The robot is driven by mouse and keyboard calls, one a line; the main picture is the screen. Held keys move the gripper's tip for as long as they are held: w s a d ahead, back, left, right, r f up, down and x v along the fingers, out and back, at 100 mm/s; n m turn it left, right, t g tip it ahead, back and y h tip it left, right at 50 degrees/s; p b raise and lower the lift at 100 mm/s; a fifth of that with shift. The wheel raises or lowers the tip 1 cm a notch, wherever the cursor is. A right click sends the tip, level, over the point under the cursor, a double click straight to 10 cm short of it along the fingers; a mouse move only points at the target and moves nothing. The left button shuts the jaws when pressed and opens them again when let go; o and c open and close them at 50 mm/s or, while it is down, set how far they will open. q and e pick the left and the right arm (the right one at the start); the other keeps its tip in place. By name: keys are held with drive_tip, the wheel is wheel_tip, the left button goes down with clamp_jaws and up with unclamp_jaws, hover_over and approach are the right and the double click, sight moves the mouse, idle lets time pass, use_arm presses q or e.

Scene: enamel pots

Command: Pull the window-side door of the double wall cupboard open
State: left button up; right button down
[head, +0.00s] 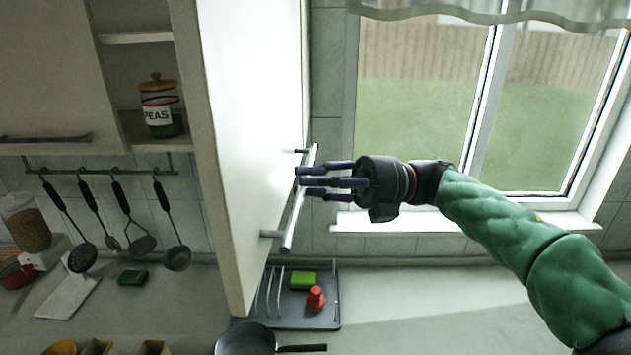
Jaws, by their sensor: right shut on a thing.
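The window-side door (250,110) of the wall cupboard stands wide open, swung out towards the window. A broad white face of it shows. Its bar handle (291,222) sticks out at the door's right edge. My right gripper (302,182) reaches in from the right and is shut on this handle, its dark fingers around the upper middle of the bar. The fingertips are partly hidden at the bar. The cupboard's inside shows to the left, with a lidded PEAS jar (160,108) on a shelf. My left gripper is not in view.
The other cupboard door (45,70) is closed at the left. Utensils (115,215) hang from a rail below. A grey drying tray (325,310) and a dark pan (245,340) are on the counter under the open door. The window (430,110) is behind my right arm.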

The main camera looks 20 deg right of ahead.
drive_tip(key=shift+f, duration=0.1)
drive_tip(key=c, duration=1.1)
unclamp_jaws()
drive_tip(key=shift+a, duration=0.1)
drive_tip(key=shift+c, duration=0.2)
drive_tip(key=d+f, duration=0.2)
drive_tip(key=d, duration=0.9)
drive_tip(key=shift+s+d, duration=0.3)
drive_tip(key=shift+d, duration=0.1)
